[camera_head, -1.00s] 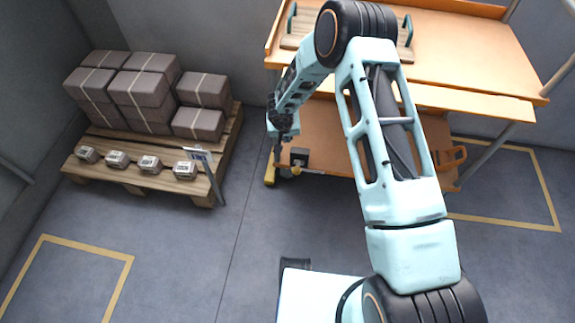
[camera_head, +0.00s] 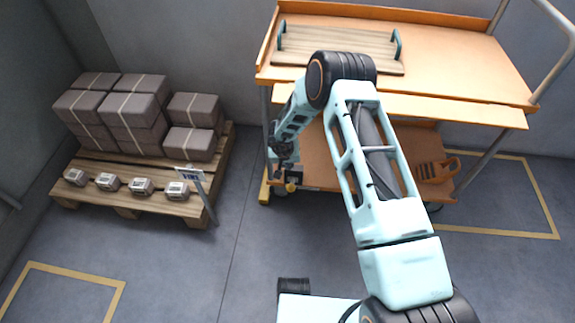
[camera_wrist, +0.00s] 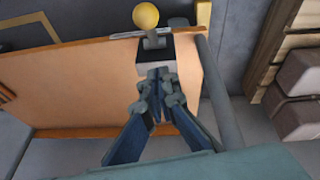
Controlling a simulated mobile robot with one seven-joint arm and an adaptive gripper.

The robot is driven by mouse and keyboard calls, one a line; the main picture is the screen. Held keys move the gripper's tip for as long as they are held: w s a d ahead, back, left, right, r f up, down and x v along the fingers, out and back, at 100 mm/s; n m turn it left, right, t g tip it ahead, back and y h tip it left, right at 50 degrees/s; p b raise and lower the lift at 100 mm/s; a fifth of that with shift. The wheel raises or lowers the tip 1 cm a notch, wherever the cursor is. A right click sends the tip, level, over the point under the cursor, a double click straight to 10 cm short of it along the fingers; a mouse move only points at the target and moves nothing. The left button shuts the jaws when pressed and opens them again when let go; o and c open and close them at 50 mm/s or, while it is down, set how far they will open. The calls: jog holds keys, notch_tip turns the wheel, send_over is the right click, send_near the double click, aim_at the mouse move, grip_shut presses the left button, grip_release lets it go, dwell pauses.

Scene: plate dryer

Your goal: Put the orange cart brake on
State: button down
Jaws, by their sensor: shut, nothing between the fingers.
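The orange cart (camera_head: 480,100) stands at the back right, with a lower shelf (camera_head: 318,165). The brake is at the cart's lower left corner. In the wrist view it is a dark box (camera_wrist: 150,57) with a short lever ending in a yellow ball knob (camera_wrist: 145,15). The knob also shows small in the head view (camera_head: 290,187). My gripper (camera_wrist: 160,78) is shut and empty, its fingertips at the near side of the brake box, with the knob beyond them. I cannot tell whether the fingers touch the box. In the head view my gripper (camera_head: 278,174) partly hides the brake.
A wooden pallet (camera_head: 140,197) with grey boxes (camera_head: 130,105) and several small weights (camera_head: 140,186) stands left of the cart. A sign post (camera_head: 203,197) stands at its near right corner. A wooden tray (camera_head: 335,50) lies on the cart top. The floor in front is clear.

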jog(key=shift+s+d+f+b, duration=0.1)
jog(key=shift+s+f+b, duration=0.3)
jog(key=shift+f, duration=0.45)
jog(key=shift+s+d+f+b, duration=0.15)
jog(key=shift+s+f+b, duration=0.25)
jog(key=shift+f, duration=0.5)
jog(key=shift+s+d+f+b, duration=0.1)
jog(key=shift+s+f+b, duration=0.15)
jog(key=shift+f+b, duration=0.45)
jog(key=shift+f, duration=0.1)
jog(key=shift+s+f, duration=0.1)
jog(key=shift+s, duration=0.05)
